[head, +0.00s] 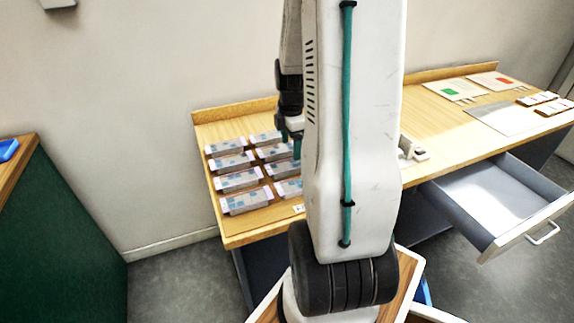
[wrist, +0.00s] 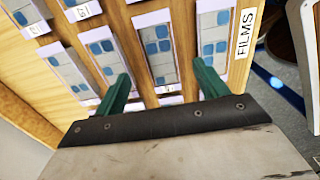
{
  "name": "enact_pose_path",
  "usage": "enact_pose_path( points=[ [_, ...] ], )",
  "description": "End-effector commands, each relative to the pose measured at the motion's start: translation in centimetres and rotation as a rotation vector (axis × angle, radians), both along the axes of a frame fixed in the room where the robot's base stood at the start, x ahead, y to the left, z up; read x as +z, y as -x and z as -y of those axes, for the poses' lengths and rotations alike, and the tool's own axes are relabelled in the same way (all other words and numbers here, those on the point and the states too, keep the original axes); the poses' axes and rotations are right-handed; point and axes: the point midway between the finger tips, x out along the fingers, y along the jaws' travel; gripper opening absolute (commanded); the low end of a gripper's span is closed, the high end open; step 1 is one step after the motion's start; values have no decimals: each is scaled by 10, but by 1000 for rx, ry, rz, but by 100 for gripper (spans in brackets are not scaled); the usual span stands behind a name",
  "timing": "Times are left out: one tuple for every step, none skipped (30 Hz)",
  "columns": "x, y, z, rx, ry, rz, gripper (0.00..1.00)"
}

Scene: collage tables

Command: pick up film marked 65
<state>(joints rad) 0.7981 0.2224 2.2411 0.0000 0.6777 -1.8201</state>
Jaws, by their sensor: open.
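Several grey films with blue squares lie in two columns on the wooden table; one front-left film (head: 247,201) shows clearly in the head view. I cannot read a 65 on any of them; small white number tags (wrist: 83,11) at the top of the wrist view are hard to make out. My gripper (head: 291,143) is over the right column, partly hidden by my arm. In the wrist view my gripper (wrist: 163,76) is open and empty, its green fingers on either side of one film (wrist: 156,45) in the picture. I cannot tell its height above it.
A white FILMS label (wrist: 245,33) lies at the edge of the table (head: 232,236). A small white device (head: 412,149) stands right of my arm. Cards and a grey sheet (head: 500,118) lie at the far right. An open drawer (head: 490,205) juts out at right front.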

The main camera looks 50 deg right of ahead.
Motion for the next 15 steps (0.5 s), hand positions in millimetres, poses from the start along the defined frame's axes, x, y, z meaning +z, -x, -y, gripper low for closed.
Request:
enact_pose_path(
  points=[
    [-6, 0, -2, 0, -3, -3, 73],
    [-9, -1, -2, 0, -2, -2, 73],
    [-15, -1, -4, 0, -3, -3, 73],
    [-20, -2, -5, 1, -3, -4, 73],
    [-24, -3, -6, 1, -3, -4, 73],
    [-30, -4, -8, 1, -3, -4, 73],
    [-35, -5, -9, 2, -3, -4, 73],
    [-39, -5, -8, 1, -3, -3, 73],
    [-44, -4, -8, 0, -3, -3, 73],
    [-47, -4, -8, 0, -2, -2, 73],
    [-50, -5, -8, 0, -1, -2, 73],
    [-52, -5, -8, 0, -1, -2, 73],
    [-53, -5, -8, -1, -1, -2, 73],
    [-53, -5, -7, -1, -1, -1, 73],
    [-53, -5, -7, -1, -1, -1, 73]
  ],
)
